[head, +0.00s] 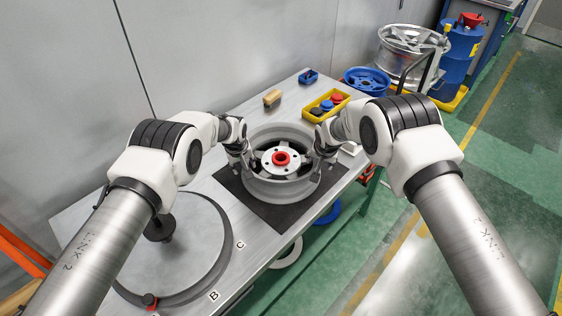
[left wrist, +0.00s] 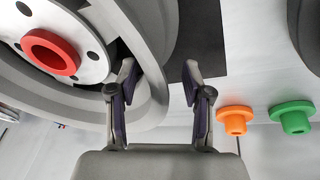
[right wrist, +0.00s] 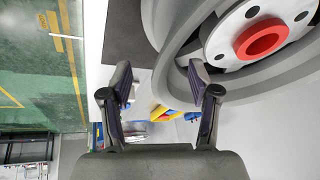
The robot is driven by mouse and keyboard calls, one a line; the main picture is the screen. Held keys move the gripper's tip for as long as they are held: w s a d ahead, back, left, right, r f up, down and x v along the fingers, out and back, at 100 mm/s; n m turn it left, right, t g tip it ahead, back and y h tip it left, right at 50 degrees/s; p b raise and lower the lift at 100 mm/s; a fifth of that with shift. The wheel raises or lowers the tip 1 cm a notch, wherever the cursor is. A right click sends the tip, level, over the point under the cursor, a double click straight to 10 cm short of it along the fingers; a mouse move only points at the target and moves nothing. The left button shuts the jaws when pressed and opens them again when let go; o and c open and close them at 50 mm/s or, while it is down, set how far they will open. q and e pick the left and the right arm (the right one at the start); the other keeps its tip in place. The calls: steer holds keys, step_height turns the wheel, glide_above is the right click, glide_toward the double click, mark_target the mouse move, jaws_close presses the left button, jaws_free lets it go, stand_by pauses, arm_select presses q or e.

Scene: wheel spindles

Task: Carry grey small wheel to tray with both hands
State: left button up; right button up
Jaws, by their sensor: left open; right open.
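The grey small wheel (head: 284,192) lies flat on a dark mat (head: 232,184) on the metal table, with a red ring (head: 281,159) at its hub. My left gripper (head: 242,166) is open at the wheel's left side. In the left wrist view its fingers (left wrist: 160,75) are on either side of the rim's edge. My right gripper (head: 322,165) is open at the wheel's right side, one finger over the rim and one outside it in the right wrist view (right wrist: 158,75). A round grey tray-like plate (head: 205,235) with a dark post is at the left.
A chrome wheel (head: 410,40) stands beyond the table.

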arm_select(q)
steer(key=x, duration=0.3)
steer(key=shift+w+f, duration=0.15)
arm_select(e)
steer(key=x, duration=0.3)
steer(key=shift+w+f, duration=0.15)
steer(key=shift+f, duration=0.05)
arm_select(q)
steer(key=shift+a, duration=0.1)
arm_select(e)
steer(key=shift+r, duration=0.1)
arm_select(q)
steer(key=c, duration=0.7)
arm_select(e)
steer(key=c, duration=0.8)
arm_select(q)
jaws_close()
arm_select(e)
jaws_close()
